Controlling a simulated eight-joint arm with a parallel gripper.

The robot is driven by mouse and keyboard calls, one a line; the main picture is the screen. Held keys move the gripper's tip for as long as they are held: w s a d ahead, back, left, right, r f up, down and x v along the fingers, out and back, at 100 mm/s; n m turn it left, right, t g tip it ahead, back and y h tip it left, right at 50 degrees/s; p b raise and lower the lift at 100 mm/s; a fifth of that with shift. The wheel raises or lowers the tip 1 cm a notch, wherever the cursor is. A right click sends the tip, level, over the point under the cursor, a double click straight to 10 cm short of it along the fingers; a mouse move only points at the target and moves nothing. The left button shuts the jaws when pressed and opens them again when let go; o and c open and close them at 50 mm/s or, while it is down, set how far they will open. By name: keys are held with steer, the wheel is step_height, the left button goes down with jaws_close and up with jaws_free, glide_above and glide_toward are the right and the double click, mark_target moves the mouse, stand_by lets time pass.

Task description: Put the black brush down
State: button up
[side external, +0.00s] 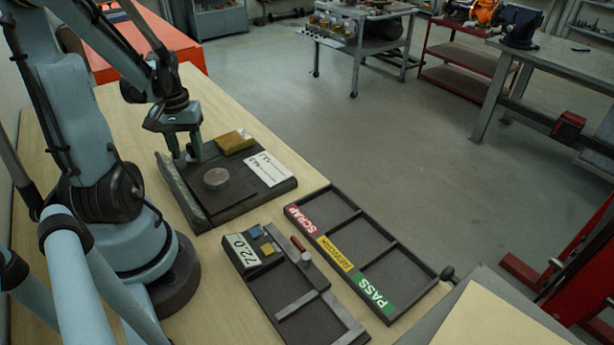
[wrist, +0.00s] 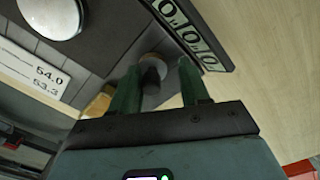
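My gripper (side external: 185,155) points down over the back left part of a dark fixture board (side external: 225,203). In the wrist view its two green fingers (wrist: 158,68) are spread apart. A small black piece with a rounded tan-grey end, seemingly the black brush (wrist: 151,72), shows between them. It lies nearer the left finger, and a gap shows on the right finger's side. In the side view the brush is not clearly distinguishable.
A round metal disc (side external: 216,178) sits on the board, near a brass-coloured block (side external: 235,141) and a white number card (side external: 269,168). A tray marked SCRAP and PASS (side external: 391,244) and a compartment tray labelled 72.0 (side external: 320,305) lie to the right. Bare wooden tabletop (side external: 215,280) shows in front.

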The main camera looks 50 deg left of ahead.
steer(key=shift+r, duration=0.1)
step_height(320, 180, up, 12)
steer(key=w+d+f+m+t, duration=0.1)
steer(key=w+d+m+t, duration=0.2)
steer(key=d, duration=0.9)
steer(key=w+d+f+m+t, duration=0.1)
steer(key=w+d+m+t, duration=0.3)
steer(key=w+d+m, duration=0.4)
steer(key=w+d, duration=0.1)
steer(key=d, duration=0.3)
steer(key=shift+w+d, duration=0.2)
steer(key=shift+w, duration=0.2)
steer(key=shift+a, duration=0.1)
steer(key=shift+c, duration=0.4)
steer(key=s+a+r+n+g, duration=0.1)
steer(key=s+a+g, duration=0.4)
steer(key=a, duration=0.7)
steer(key=s+a+n+g, duration=0.1)
steer(key=s+a+g, duration=0.1)
steer(key=s+a, duration=0.75)
steer(key=shift+w+a+f, duration=0.4)
steer(key=shift+w+f, duration=0.05)
steer(key=shift+f, duration=1.55)
steer(key=shift+w+a+f, duration=0.4)
steer(key=shift+f, duration=1.6)
steer(key=shift+w+a+f, duration=0.4)
steer(key=shift+w+f, duration=0.05)
steer(key=shift+f, duration=1.55)
